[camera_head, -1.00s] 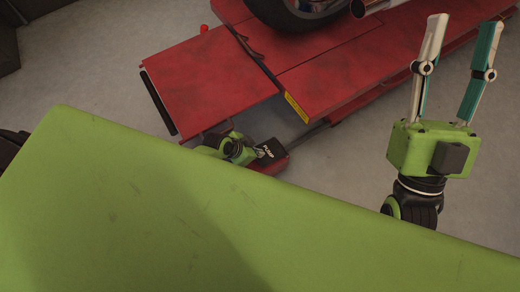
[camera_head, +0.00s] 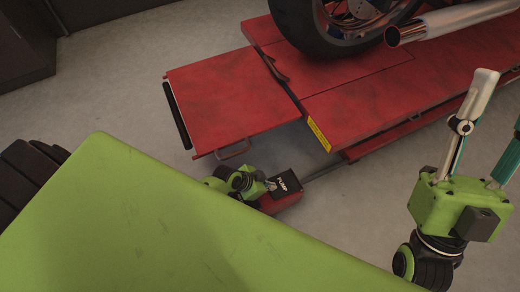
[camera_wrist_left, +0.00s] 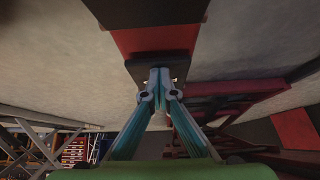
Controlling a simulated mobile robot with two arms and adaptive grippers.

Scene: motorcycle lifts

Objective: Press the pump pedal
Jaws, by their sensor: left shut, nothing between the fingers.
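The pump pedal (camera_head: 287,183) is a black plate marked PUMP on a red base, low on the floor beside the red lift. My left gripper (camera_head: 271,186) is at the pedal's left edge, partly hidden behind my green body. In the left wrist view its fingers (camera_wrist_left: 160,74) are shut and empty, with their tips at the dark pedal plate (camera_wrist_left: 178,58). I cannot tell whether they touch it or whether the pedal is pushed down. My right gripper (camera_head: 503,100) is open and empty, raised at the right, one finger cut off by the picture edge.
The red motorcycle lift (camera_head: 350,95) spans the upper right, with its ramp plate (camera_head: 230,100) towards the left. A motorcycle wheel (camera_head: 320,30) and exhaust pipe (camera_head: 460,22) stand above it. Grey floor (camera_head: 110,85) is clear at the left. A dark cabinet (camera_head: 25,45) stands top left.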

